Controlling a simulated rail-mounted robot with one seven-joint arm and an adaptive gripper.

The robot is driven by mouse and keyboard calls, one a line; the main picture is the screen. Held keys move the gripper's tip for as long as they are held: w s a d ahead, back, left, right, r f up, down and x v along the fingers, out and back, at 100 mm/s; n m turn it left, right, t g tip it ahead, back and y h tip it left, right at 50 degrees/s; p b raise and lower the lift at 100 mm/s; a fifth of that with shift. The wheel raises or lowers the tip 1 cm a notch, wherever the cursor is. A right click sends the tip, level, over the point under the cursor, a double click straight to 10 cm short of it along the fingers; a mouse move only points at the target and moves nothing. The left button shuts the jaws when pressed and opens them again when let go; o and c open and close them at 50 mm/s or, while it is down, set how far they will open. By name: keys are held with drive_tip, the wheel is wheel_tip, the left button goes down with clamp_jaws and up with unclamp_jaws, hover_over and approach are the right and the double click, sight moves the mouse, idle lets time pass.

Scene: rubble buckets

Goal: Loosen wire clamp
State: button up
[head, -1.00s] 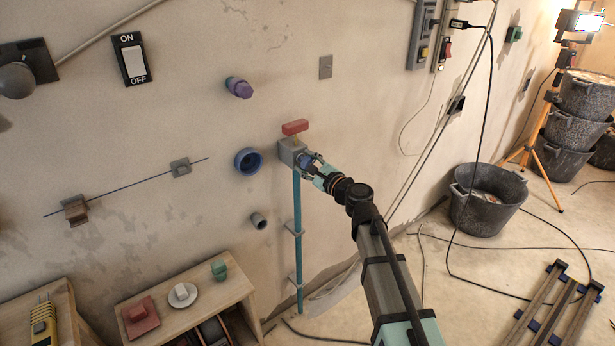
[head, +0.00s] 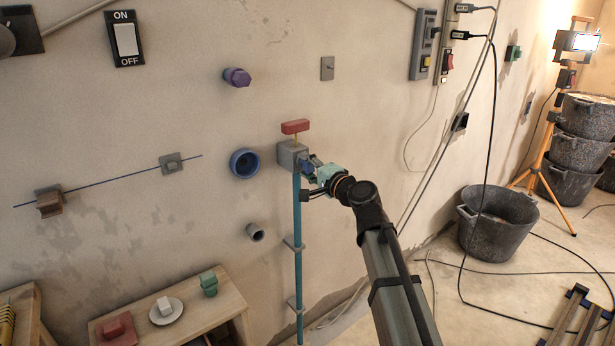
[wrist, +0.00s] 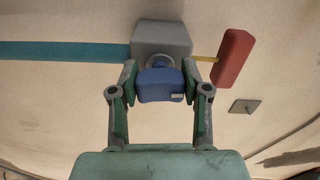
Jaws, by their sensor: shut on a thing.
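A thin blue wire (head: 110,186) runs across the wall at left. It passes a brown clamp-like block (head: 48,202) on a grey plate and a small grey block (head: 171,163) on another plate. My gripper (head: 309,167) is well to the right of them, at a grey box (head: 288,156) on the wall. In the wrist view, my gripper (wrist: 160,87) is shut on a blue knob (wrist: 160,92), with one finger on each side. The knob sits on the front of the grey box (wrist: 162,38).
A red block (head: 295,127) on a yellow stem tops the box, and a teal pipe (head: 298,270) runs down from it. A wooden shelf (head: 226,306) stands below.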

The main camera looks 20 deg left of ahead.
drive_tip(key=shift+n+b, duration=0.4)
drive_tip(key=shift+n, duration=0.1)
drive_tip(key=o, duration=1.2)
drive_tip(key=shift+a, duration=0.1)
drive_tip(key=shift+c, duration=0.2)
drive_tip(key=v, duration=1.2)
